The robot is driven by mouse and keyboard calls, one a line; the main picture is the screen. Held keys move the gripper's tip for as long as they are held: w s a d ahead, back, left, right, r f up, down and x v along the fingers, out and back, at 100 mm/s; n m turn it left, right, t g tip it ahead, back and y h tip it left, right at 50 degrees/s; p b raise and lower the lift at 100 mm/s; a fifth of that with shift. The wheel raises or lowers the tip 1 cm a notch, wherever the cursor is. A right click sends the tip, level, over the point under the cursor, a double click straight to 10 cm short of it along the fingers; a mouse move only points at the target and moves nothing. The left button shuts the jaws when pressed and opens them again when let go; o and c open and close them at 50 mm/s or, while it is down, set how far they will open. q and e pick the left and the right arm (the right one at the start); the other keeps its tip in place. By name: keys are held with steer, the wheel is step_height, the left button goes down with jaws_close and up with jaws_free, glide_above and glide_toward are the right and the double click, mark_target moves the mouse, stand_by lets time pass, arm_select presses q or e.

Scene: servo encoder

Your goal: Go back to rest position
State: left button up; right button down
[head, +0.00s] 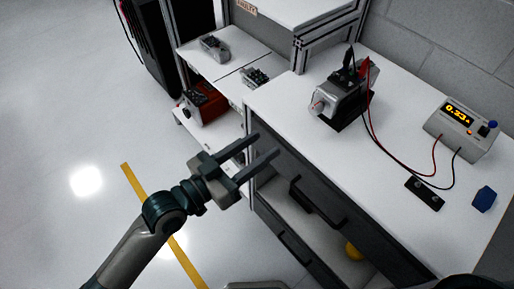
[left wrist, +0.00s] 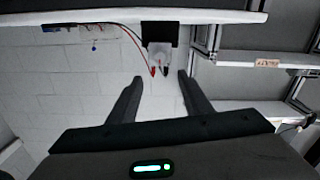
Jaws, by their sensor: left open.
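My left gripper (head: 262,149) is open and empty. In the head view it hangs in the air in front of the white workbench (head: 413,231), near its left corner. The left wrist view shows its two fingers (left wrist: 158,84) spread apart with nothing between them. The silver servo motor (head: 343,95) stands on the bench with a red and a black clip on it, and it also shows in the left wrist view (left wrist: 158,32). My right gripper is in neither view.
A meter (head: 462,128) reading about 0.33, a black terminal block (head: 425,193) and a blue part (head: 484,199) are on the bench. A drawer (head: 310,197) is below.

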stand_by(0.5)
